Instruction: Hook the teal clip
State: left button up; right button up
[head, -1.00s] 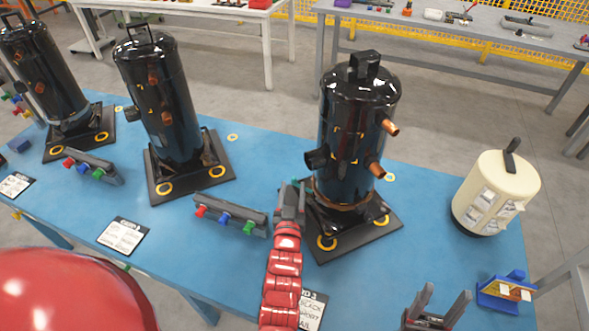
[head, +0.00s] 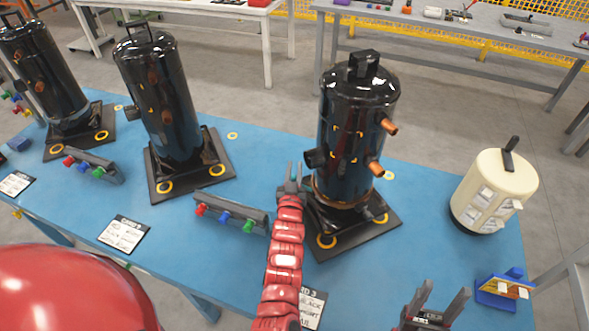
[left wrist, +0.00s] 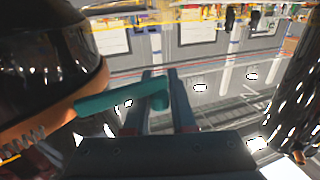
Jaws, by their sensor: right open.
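The teal clip (left wrist: 115,103) shows in the left wrist view as a bent rod. Its downturned end sits between the two fingers of my left gripper (left wrist: 160,100) and fills the gap. Its long arm reaches left to the copper band (left wrist: 35,128) on a black compressor; I cannot tell whether it is hooked there. My right gripper (head: 435,306) is open and empty at the bottom right.
Two more black compressors (head: 160,100) (head: 45,80) stand left on the blue table (head: 180,225). A grey rack with coloured pegs (head: 230,215) lies close left of my left arm. A cream canister (head: 485,195) and a blue holder (head: 500,290) stand right.

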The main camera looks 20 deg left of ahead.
pick_arm(q)
grip_shut()
jog(key=shift+d+r, duration=0.1)
jog(key=m+h+p, duration=0.1)
jog(key=h+p, duration=0.1)
jog(key=p, duration=0.1)
jog(key=w+d+m+h+p, duration=0.1)
jog(key=p, duration=0.3)
jog(key=d+m+h+p, duration=0.1)
jog(key=h+p, duration=0.1)
jog(key=p, duration=0.1)
jog(key=shift+w+m+h, duration=0.3)
jog(key=shift+w, duration=0.1)
jog(key=shift+w+d+m+h+p, duration=0.15)
jog(key=shift+m+h+p, duration=0.35)
jog(key=shift+p, duration=0.55)
jog(key=o, duration=0.6)
grip_release()
jog(key=shift+c, duration=0.2)
